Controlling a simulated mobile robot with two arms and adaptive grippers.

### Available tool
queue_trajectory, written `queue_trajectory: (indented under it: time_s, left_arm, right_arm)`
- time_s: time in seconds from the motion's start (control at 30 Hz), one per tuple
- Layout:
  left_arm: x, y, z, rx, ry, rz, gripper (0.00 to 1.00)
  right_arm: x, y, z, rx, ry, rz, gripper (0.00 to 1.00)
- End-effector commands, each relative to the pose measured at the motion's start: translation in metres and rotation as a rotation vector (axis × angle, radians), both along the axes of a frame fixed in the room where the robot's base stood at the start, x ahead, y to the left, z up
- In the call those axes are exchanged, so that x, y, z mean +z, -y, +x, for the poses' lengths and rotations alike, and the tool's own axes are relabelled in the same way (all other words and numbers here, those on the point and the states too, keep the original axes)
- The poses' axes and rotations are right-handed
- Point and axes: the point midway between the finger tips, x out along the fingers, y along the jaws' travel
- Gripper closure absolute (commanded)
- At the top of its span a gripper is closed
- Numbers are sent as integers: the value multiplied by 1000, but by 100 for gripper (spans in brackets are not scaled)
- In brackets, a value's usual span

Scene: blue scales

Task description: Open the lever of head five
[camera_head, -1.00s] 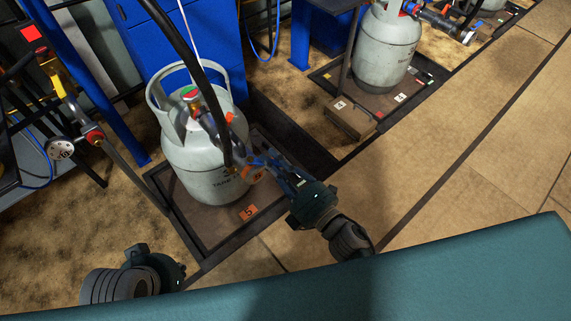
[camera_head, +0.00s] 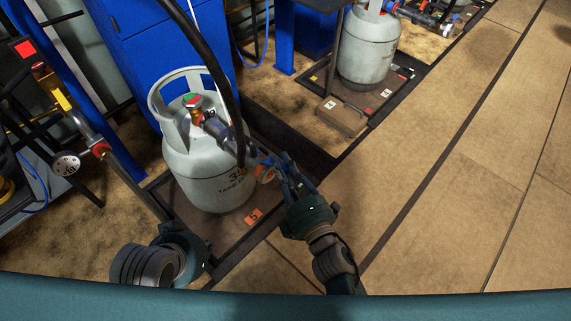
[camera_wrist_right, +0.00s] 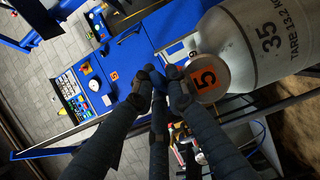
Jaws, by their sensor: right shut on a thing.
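The grey gas cylinder (camera_head: 215,180) stands on the scale plate with the orange 5 tag (camera_head: 253,216). Head five (camera_head: 222,130) is joined to the cylinder's valve and reaches right towards my right gripper. My right gripper (camera_head: 276,172) is shut on the blue end of the head; its fingers cover the lever there, so its exact position is unclear. In the right wrist view, the closed fingers (camera_wrist_right: 160,77) are beside the round orange 5 disc (camera_wrist_right: 205,80). My left gripper (camera_head: 188,248) is low, left of the scale, apart from everything; its fingers are hidden.
A black hose (camera_head: 205,50) hangs down to the head. A pressure gauge (camera_head: 66,164) is at left. Scale four's cylinder (camera_head: 368,45) stands at the back right, with a small box (camera_head: 341,116) by it. The tiled floor (camera_head: 450,170) at right is clear.

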Motion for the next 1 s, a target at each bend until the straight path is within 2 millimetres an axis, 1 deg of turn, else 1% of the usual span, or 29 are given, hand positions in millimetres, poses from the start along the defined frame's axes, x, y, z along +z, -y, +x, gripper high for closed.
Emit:
queue_trajectory:
  time_s: [0.17, 0.2, 0.23, 0.5, 0.6, 0.67, 0.77, 1.0]
  left_arm:
    - [0, 0, 0, 0, 0, 0, 100]
    - [0, 0, 0, 0, 0, 0, 100]
    - [0, 0, 0, 0, 0, 0, 100]
    - [0, 0, 0, 0, -2, 0, 100]
    - [0, 0, 0, 0, -2, -1, 100]
    - [0, 0, 0, 0, -2, 0, 100]
    - [0, 0, 0, 0, -2, 0, 100]
    - [0, 0, 0, 0, -2, 0, 100]
  right_arm:
    - [0, 0, 0, 0, 0, -1, 100]
    - [0, 0, 0, 0, 0, -1, 83]
    - [0, 0, 0, 0, 0, -1, 78]
    - [0, 1, 0, -1, -1, 0, 78]
    - [-1, 2, -4, -1, -1, 0, 78]
    - [-1, 5, -10, -1, -4, 1, 78]
    - [-2, 12, -25, -1, -5, 1, 78]
    - [-2, 34, -73, -1, -6, 1, 78]
